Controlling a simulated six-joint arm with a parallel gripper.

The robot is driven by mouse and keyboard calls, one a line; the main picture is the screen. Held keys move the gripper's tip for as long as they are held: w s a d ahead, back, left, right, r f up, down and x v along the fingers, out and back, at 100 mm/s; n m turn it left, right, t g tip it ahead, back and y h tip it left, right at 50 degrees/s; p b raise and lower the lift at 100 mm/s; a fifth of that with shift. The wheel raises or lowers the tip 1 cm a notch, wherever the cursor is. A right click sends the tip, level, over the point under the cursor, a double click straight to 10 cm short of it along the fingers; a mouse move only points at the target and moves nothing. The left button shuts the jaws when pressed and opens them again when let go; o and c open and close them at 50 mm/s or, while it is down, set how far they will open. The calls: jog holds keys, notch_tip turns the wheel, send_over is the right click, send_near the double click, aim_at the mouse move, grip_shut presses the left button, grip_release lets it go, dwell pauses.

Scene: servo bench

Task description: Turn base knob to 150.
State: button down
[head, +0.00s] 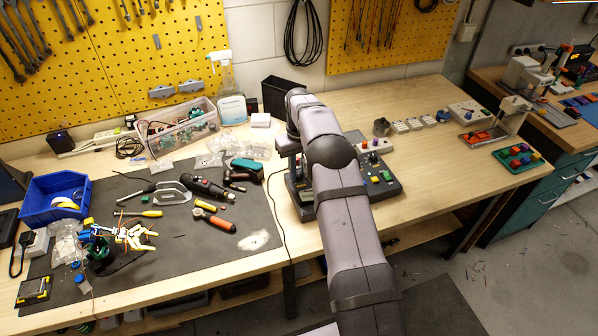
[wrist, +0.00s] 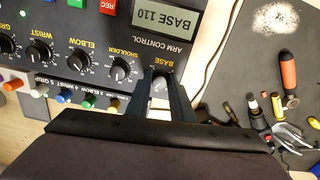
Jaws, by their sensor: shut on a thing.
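The dark control console (head: 386,183) sits on the bench, partly hidden behind my arm in the head view. In the wrist view its panel (wrist: 60,20) appears upside down. Its display (wrist: 190,20) reads BASE 110. The base knob (wrist: 159,83) is at the panel's right end, under the BASE label. My gripper (wrist: 161,84) is shut on the base knob, one finger on each side of it. The fingers hide parts of the knob. In the head view my gripper is hidden by my arm.
The shoulder knob (wrist: 120,70) is close to the left finger. The elbow knob (wrist: 80,62) and several coloured buttons lie further left. A dark mat (head: 180,240) with tools is left of the console. Bare bench top (head: 430,185) lies to its right.

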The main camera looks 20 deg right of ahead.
aim_at(298, 175)
jog(key=m, duration=1.2)
jog(key=shift+w+r+b, duration=0.1)
jog(key=shift+b, duration=0.2)
dwell(0.3)
jog(key=c, duration=1.6)
grip_release()
jog(key=shift+o, duration=0.2)
jog(key=shift+r+b, duration=1.1)
jog(key=shift+r, duration=2.55)
jog(key=shift+a, duration=0.1)
